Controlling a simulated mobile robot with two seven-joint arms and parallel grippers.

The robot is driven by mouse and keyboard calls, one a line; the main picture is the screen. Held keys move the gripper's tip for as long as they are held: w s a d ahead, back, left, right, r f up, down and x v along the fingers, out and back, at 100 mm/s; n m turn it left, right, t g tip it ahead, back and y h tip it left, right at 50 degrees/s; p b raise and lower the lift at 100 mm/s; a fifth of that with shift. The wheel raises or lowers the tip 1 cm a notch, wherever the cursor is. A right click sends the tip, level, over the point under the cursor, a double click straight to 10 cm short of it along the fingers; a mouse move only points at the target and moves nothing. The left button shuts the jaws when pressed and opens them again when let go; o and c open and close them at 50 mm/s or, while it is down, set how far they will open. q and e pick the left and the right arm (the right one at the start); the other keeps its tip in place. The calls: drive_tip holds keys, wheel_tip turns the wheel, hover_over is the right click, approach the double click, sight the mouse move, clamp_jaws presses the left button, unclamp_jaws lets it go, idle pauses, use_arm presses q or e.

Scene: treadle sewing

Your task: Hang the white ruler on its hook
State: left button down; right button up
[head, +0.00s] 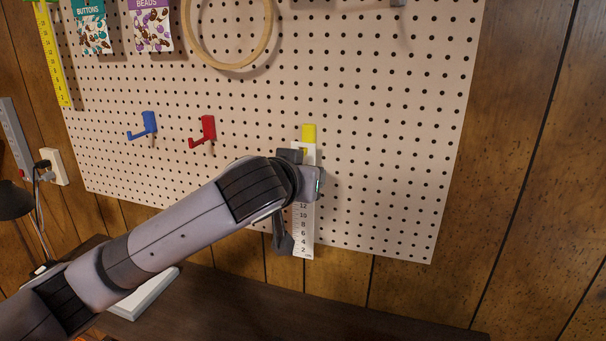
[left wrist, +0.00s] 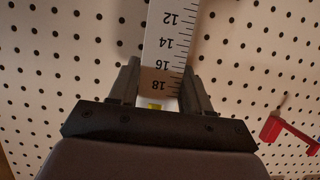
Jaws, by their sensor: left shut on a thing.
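The white ruler (head: 303,232) is upright in front of the pegboard, its low numbers at the bottom. My left gripper (head: 303,168) is shut on the ruler near its upper end, and my wrist covers part of it. The yellow hook (head: 309,132) is on the pegboard directly behind and above the ruler's top. In the left wrist view, the gripper's fingers (left wrist: 163,88) are on both sides of the ruler (left wrist: 170,42) near the 18 mark. Whether the hook passes through the ruler's hole cannot be told.
A red hook (head: 207,130) and a blue hook (head: 149,122) are left of the yellow one. A wooden hoop (head: 228,66), a yellow ruler (head: 55,65) and two packets hang higher on the pegboard (head: 400,150). The board right of the white ruler is clear.

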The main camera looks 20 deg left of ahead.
use_arm(q)
drive_tip(key=shift+f, duration=0.35)
drive_tip(key=shift+c, duration=2.1)
unclamp_jaws()
drive_tip(key=b+v, duration=0.1)
drive_tip(key=v, duration=0.6)
drive_tip(key=shift+s, duration=0.1)
